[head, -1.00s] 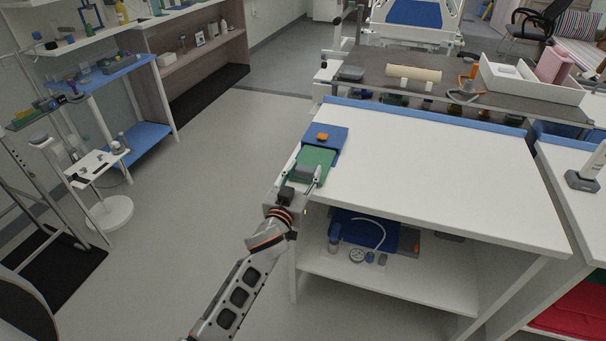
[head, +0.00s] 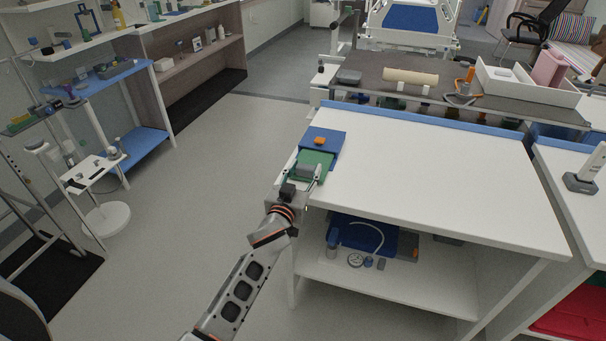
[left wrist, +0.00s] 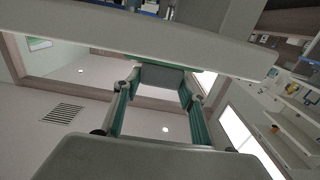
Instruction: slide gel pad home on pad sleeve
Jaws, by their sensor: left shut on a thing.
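The green gel pad (head: 315,159) lies flat at the near left corner of the white table. Its far end meets the blue pad sleeve (head: 335,141), which has an orange knob (head: 320,141) on top. The pad's far end seems to lie under or inside the sleeve; how deep is hidden. My left gripper (head: 306,172) is at the pad's near end, shut on its grey grip block. In the left wrist view the grey block (left wrist: 160,77) shows between the fingers, with a thin green edge above it. My right gripper is not in view.
The white table (head: 430,175) is bare to the right of the sleeve, with a blue strip (head: 430,112) along its back edge. A shelf below (head: 420,285) holds a blue item and a gauge. A white stand (head: 100,175) is at left, with open floor between.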

